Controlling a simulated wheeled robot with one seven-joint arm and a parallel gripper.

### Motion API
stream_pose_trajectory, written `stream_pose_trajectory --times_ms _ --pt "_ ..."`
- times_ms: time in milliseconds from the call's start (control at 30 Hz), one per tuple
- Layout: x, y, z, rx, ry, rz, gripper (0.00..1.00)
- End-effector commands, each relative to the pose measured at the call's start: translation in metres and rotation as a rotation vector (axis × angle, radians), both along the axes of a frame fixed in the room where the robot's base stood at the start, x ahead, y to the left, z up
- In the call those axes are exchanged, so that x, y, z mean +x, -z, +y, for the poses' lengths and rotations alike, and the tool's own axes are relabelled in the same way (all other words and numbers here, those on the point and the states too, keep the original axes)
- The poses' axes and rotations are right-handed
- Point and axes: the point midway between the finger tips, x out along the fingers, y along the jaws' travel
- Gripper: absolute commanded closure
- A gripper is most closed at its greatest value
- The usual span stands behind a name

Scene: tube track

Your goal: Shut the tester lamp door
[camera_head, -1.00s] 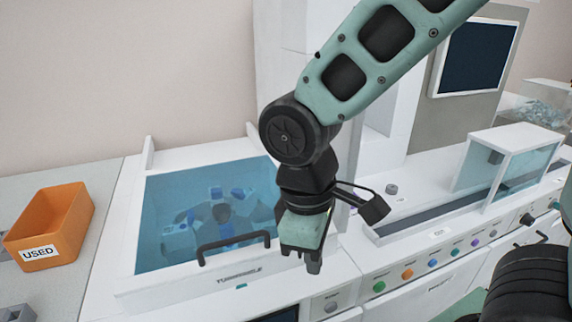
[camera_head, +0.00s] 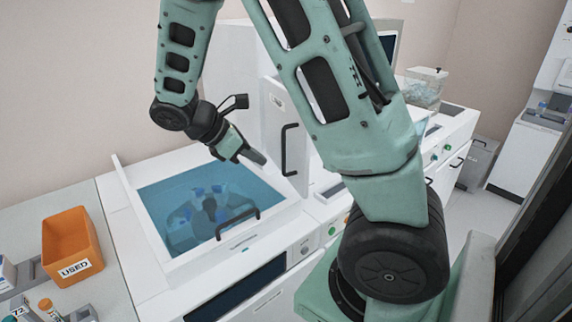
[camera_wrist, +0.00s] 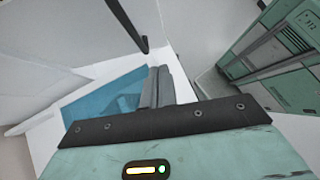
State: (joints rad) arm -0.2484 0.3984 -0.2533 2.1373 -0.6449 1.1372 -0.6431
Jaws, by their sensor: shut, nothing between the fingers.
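A white upright door panel (camera_head: 277,122) with a black vertical handle (camera_head: 289,150) stands out from the white machine, to the right of the blue-windowed lid; I take it for the tester lamp door. It looks swung open, though my arm hides part of the machine behind it. My gripper (camera_head: 258,158) is shut and empty, above the back right of the lid and left of the handle, apparently not touching the door. In the wrist view, the closed fingers (camera_wrist: 157,88) point toward white surfaces, and a black bar, likely the handle (camera_wrist: 128,24), shows beyond them.
The blue see-through lid (camera_head: 190,190) with its own black handle (camera_head: 238,222) lies shut below my gripper. An orange bin marked USED (camera_head: 72,243) stands on the left counter. My own upper arm fills the middle right and hides the machine there.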

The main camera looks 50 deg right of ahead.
Motion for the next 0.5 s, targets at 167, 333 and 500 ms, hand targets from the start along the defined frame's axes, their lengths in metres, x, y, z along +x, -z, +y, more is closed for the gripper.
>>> stream_pose_trajectory --times_ms 167,333,500 --pt "-0.014 0.025 -0.024 -0.001 0.002 0.006 1.0" --pt "-0.026 0.049 -0.044 0.0 0.004 0.004 1.0" --pt "-0.037 0.049 -0.066 0.002 0.003 0.001 1.0"
